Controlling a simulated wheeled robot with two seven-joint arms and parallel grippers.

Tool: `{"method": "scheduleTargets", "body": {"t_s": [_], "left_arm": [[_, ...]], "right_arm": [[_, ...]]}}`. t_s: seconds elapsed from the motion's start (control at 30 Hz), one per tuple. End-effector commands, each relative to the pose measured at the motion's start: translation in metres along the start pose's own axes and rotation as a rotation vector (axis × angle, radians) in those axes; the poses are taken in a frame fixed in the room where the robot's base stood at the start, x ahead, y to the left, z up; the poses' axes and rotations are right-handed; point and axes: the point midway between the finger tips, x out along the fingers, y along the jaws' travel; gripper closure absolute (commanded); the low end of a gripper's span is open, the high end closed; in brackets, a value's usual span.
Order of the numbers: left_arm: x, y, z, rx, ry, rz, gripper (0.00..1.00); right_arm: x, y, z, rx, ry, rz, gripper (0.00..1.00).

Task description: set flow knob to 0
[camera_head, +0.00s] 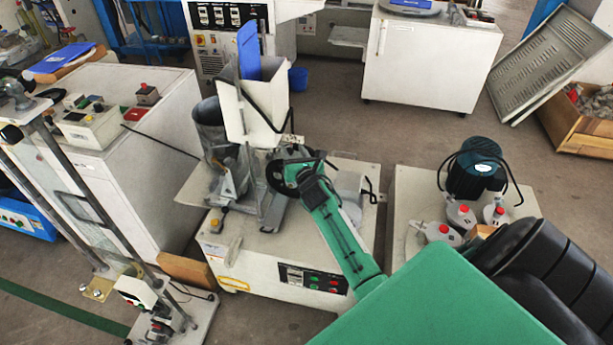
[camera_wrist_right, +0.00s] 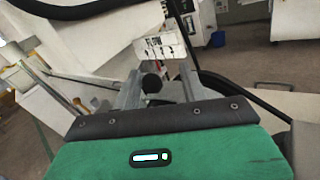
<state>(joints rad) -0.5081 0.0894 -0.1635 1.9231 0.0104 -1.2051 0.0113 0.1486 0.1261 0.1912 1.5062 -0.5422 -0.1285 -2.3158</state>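The flow knob (camera_wrist_right: 151,83) is a small dark round knob in the right wrist view. It appears between the two grey fingers of my right gripper (camera_wrist_right: 158,88), with a gap on either side; whether a finger touches it is unclear. A white plate with dark markings (camera_wrist_right: 160,46) shows just beyond it; the markings and the knob's setting are too small to read. In the head view my right gripper (camera_head: 290,157) is beside the white hopper (camera_head: 262,100) of the machine, and the knob is hidden there. My left gripper is in neither view.
The machine's white base (camera_head: 262,262) carries a panel of buttons (camera_head: 312,280). A dark motor (camera_head: 474,170) with red-capped parts stands on a white bench to the right. A white cabinet (camera_head: 150,120) stands left. Open floor lies behind.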

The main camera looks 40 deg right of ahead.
Motion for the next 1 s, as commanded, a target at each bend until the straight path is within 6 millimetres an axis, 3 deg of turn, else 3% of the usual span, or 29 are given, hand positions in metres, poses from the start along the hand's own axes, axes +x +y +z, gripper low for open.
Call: {"method": "scheduleTargets", "body": {"t_s": [0.67,1.0], "left_arm": [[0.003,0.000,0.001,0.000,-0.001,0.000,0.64],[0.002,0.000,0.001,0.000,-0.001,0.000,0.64]], "right_arm": [[-0.137,0.001,-0.003,0.000,0.004,0.000,0.57],[-0.159,-0.002,-0.059,0.435,0.167,-0.108,0.57]]}}
